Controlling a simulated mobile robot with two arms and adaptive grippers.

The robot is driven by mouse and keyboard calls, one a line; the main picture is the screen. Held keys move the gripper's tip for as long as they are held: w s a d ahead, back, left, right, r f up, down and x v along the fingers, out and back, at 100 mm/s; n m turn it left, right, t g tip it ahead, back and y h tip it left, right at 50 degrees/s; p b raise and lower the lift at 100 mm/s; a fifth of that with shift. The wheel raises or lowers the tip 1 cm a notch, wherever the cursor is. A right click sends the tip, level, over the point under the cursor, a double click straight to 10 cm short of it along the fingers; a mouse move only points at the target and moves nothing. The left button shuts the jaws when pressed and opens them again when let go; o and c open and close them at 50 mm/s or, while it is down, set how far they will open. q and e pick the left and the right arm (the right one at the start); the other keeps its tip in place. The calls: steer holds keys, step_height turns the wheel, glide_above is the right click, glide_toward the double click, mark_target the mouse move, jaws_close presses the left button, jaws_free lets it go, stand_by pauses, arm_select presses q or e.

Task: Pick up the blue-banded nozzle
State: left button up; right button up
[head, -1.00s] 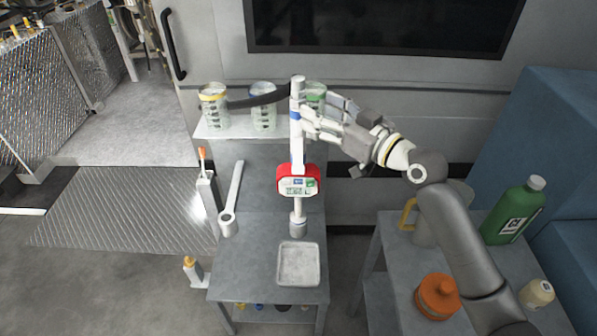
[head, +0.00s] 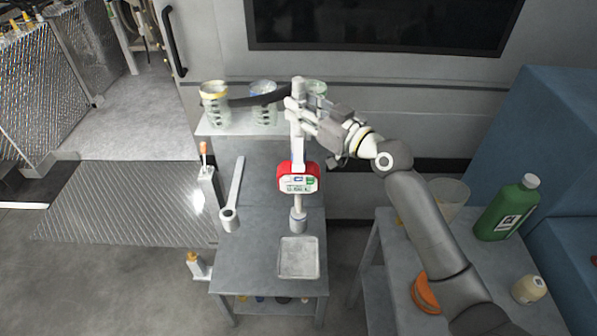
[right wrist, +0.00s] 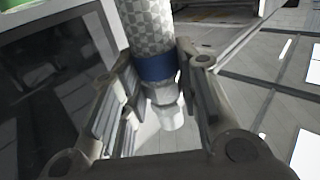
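The blue-banded nozzle (right wrist: 152,66) stands upright in the right wrist view, pale and patterned above its blue band, with a light tip below. It sits between the two fingers of my right gripper (right wrist: 158,88), which look open with narrow gaps beside the band. In the head view my right gripper (head: 303,112) is at the upper part of the nozzle (head: 298,86) and hides the band. The red meter (head: 298,178) with a small display is below it, above a grey-white lower end. My left gripper is not in view.
A grey stand with a shallow tray (head: 299,258) is below the meter. Jars, one yellow-rimmed (head: 214,103), stand on the shelf behind, near a dark hose (head: 262,99). A green bottle (head: 507,208) and an orange item (head: 424,293) are on the right-hand table.

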mark_target(303, 82)
jaws_close()
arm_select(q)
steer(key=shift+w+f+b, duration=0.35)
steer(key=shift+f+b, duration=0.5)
arm_select(e)
steer(key=shift+r, duration=5.15)
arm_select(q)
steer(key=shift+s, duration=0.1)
arm_select(e)
steer(key=shift+f, duration=0.1)
